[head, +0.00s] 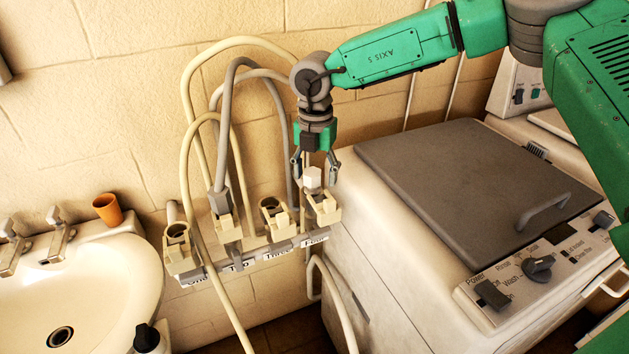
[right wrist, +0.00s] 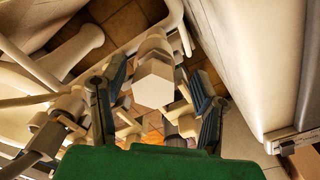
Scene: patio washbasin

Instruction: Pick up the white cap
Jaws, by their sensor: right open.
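The white cap (head: 312,178) is a small hexagonal piece at the holder labelled Four (head: 323,207), on the right end of the wall rack. In the right wrist view the cap (right wrist: 154,84) shows its flat hexagonal face near the middle. My right gripper (head: 315,167) points down over the cap with its jaws open. Its fingers stand on either side of the cap, with visible gaps in the right wrist view (right wrist: 154,92). The cap's lower part is partly hidden, so I cannot tell how it is seated. My left gripper is not in view.
The rack (head: 262,250) carries several holders, with hoses looping close behind the gripper. A washing machine (head: 395,270) with a grey lid (head: 460,185) stands right of the rack. A washbasin (head: 95,285) with an orange cup (head: 107,209) is at left.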

